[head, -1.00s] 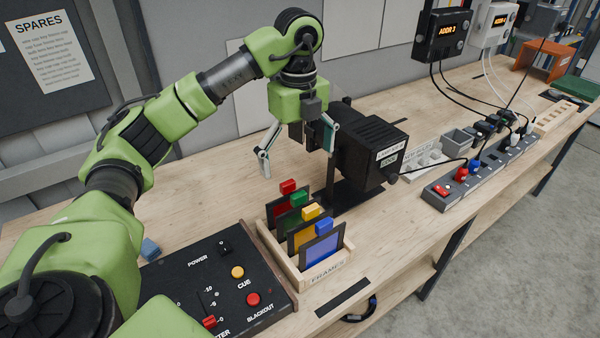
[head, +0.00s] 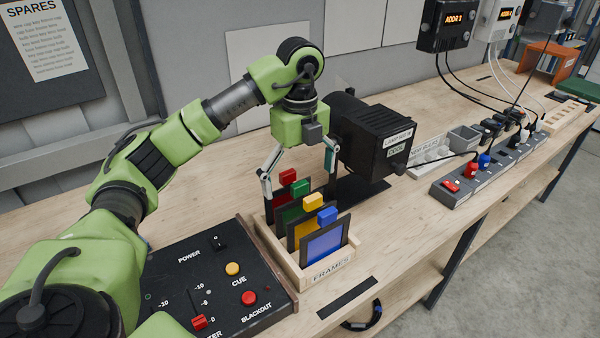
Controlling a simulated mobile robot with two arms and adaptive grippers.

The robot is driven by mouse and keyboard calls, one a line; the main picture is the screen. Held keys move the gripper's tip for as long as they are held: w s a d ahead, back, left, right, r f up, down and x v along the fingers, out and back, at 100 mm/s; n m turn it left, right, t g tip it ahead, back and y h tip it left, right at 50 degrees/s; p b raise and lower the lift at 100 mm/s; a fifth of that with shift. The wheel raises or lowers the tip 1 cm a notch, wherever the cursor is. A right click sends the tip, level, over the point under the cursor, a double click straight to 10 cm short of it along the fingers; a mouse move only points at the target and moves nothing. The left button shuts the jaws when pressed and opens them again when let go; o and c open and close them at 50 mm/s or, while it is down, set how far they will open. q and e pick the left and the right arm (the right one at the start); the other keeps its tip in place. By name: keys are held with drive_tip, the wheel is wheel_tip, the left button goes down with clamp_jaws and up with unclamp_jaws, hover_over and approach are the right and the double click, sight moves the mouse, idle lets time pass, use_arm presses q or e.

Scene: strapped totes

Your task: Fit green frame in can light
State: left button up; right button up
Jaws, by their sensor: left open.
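The green frame (head: 300,189) shows its green tab and stands in the wooden FRAMES rack (head: 322,275), between the red-tabbed frame (head: 288,177) behind it and the yellow-tabbed frame (head: 312,201) in front. A blue-tabbed frame (head: 324,246) is at the front. The can light (head: 372,136) is a black lamp housing on a dark base behind and right of the rack. My left gripper (head: 299,188) is open, its two fingers pointing down on either side of the back tabs. I cannot tell whether it touches any. My right gripper is out of view.
A black control panel (head: 215,285) with a fader and buttons lies left of the rack. A grey power strip (head: 490,165) with plugs, a grey tray (head: 430,155) and cables are to the right. Bare bench (head: 400,225) lies right of the rack.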

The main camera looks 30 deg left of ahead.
sight(299, 210)
use_arm(q)
wheel_tip(299, 210, down, 9)
drive_tip(key=shift+f+p, duration=0.2)
drive_tip(key=shift+p, duration=0.9)
drive_tip(key=shift+f, duration=0.85)
drive_tip(key=c, duration=1)
drive_tip(key=shift+r+p, duration=2.15)
drive_tip(key=shift+r, duration=0.9)
drive_tip(key=shift+c, duration=0.2)
